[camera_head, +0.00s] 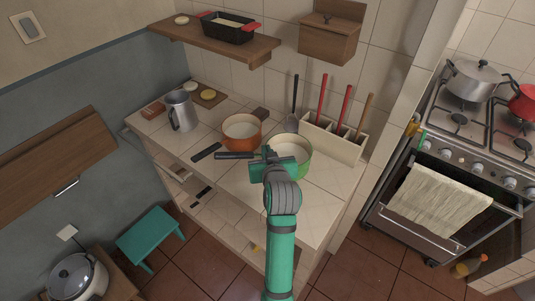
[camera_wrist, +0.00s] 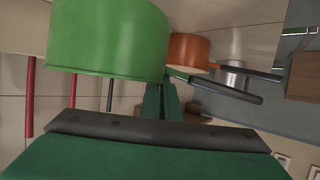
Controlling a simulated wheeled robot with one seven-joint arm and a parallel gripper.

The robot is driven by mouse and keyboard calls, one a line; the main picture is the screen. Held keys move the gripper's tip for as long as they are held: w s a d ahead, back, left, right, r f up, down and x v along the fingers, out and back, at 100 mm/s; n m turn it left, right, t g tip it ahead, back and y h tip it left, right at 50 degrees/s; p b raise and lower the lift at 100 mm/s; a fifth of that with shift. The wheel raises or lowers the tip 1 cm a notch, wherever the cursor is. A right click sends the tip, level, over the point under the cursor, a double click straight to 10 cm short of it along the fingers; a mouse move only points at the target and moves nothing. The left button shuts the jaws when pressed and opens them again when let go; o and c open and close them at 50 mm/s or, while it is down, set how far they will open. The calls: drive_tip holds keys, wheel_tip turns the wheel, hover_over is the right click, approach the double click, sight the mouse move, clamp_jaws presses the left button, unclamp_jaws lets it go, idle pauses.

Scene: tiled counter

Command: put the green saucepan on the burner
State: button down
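The green saucepan (camera_head: 303,168) is at the right part of the tiled counter, its dark handle (camera_head: 233,156) pointing left. My gripper (camera_head: 267,155) is at the base of that handle, beside the pan wall. In the wrist view the saucepan (camera_wrist: 110,35) fills the upper left, and its handle (camera_wrist: 235,92) runs right past my fingertips (camera_wrist: 163,98). The fingers look close together at the handle; whether they are closed on it is not clear. The burners (camera_head: 465,108) are on the stove at the far right; two nearer ones look bare.
An orange pot (camera_head: 241,133) stands just left of the saucepan. A utensil holder (camera_head: 335,138) with upright tools is behind it. A pot (camera_head: 474,80) and a red pot (camera_head: 524,103) occupy the stove's back and right. A wall edge separates counter and stove.

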drive_tip(key=shift+w+f, duration=0.2)
drive_tip(key=shift+w, duration=0.1)
drive_tip(key=shift+w+d+f, duration=0.1)
drive_tip(key=shift+w+f, duration=0.1)
drive_tip(key=shift+f, duration=0.35)
drive_tip(key=shift+w+f, duration=0.2)
drive_tip(key=shift+f, duration=0.35)
drive_tip(key=shift+s+f, duration=0.1)
drive_tip(key=shift+f, duration=0.65)
drive_tip(key=shift+f, duration=0.1)
drive_tip(key=c, duration=2)
unclamp_jaws()
drive_tip(key=shift+f, duration=0.1)
